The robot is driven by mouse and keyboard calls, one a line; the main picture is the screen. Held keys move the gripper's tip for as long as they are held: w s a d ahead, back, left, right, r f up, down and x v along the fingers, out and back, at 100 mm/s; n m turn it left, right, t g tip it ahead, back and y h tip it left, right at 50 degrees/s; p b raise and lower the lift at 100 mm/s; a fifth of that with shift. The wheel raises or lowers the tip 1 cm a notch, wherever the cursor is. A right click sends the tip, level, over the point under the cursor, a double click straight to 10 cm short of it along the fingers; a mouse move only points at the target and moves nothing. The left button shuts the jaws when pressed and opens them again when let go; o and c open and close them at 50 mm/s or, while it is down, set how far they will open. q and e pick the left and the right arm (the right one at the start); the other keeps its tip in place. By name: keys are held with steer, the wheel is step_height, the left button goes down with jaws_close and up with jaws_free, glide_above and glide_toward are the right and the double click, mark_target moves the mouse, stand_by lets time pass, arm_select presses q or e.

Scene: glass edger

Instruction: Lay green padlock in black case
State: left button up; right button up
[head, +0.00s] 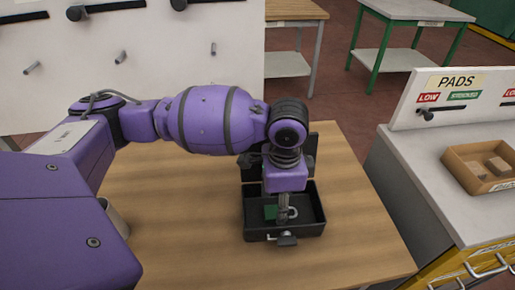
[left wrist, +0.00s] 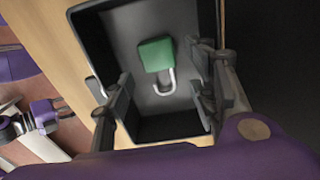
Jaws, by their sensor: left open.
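The black case (head: 262,235) stands open on the wooden table, its lid raised at the back. The green padlock (head: 270,212) lies inside it on the floor of the case. In the left wrist view the padlock (left wrist: 157,54) shows its green body and grey shackle, with case floor around it. My left gripper (head: 284,212) points down over the case. In the left wrist view its spread fingers (left wrist: 163,97) stand on either side of the shackle end, open and holding nothing. A small purple part with dark prongs at the left wrist view's lower left may be my right gripper (left wrist: 58,108).
The wooden table (head: 185,225) is clear around the case. At right stands a grey counter (head: 405,165) with a cardboard box (head: 470,160) and a PADS sign. A white pegboard (head: 150,60) stands behind the table, and a green-legged table (head: 415,15) farther back.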

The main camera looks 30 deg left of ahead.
arm_select(q)
step_height(320, 180, up, 10)
steer(key=shift+f+p, duration=0.25)
steer(key=shift+p, duration=0.15)
steer(key=shift+d, duration=0.1)
